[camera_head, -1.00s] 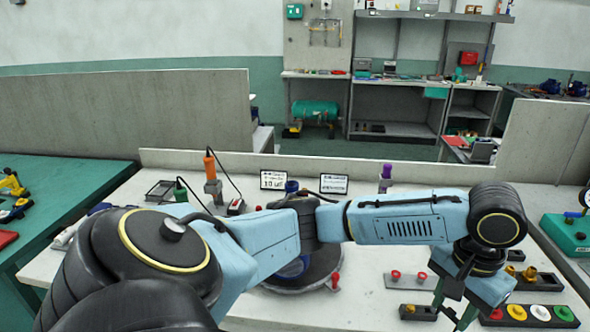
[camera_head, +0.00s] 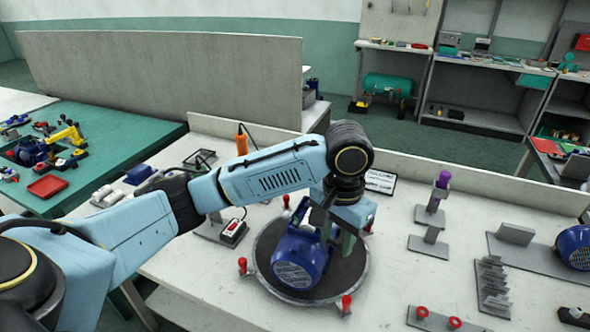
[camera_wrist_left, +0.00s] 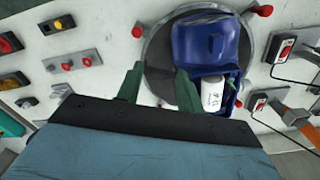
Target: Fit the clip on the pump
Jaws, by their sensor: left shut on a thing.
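The pump (camera_head: 298,262) is a blue ribbed motor body on a round dark turntable (camera_head: 352,280). In the left wrist view the pump (camera_wrist_left: 205,42) has an open blue box on its side, holding a white cylinder (camera_wrist_left: 212,95) and a bit of green wire. My left gripper (camera_head: 338,238) points down right beside the pump and hides part of it. In the left wrist view its green fingers (camera_wrist_left: 160,88) stand close to the pump's edge. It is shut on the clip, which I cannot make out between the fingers. My right gripper is out of view.
Red knobs (camera_head: 242,265) stand around the turntable's rim. A plate with red rings (camera_head: 422,312), a grey toothed rack (camera_head: 492,285) and a purple-topped stand (camera_head: 440,190) are to the right. A switch box (camera_head: 232,232) is on the left. The bench between is partly clear.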

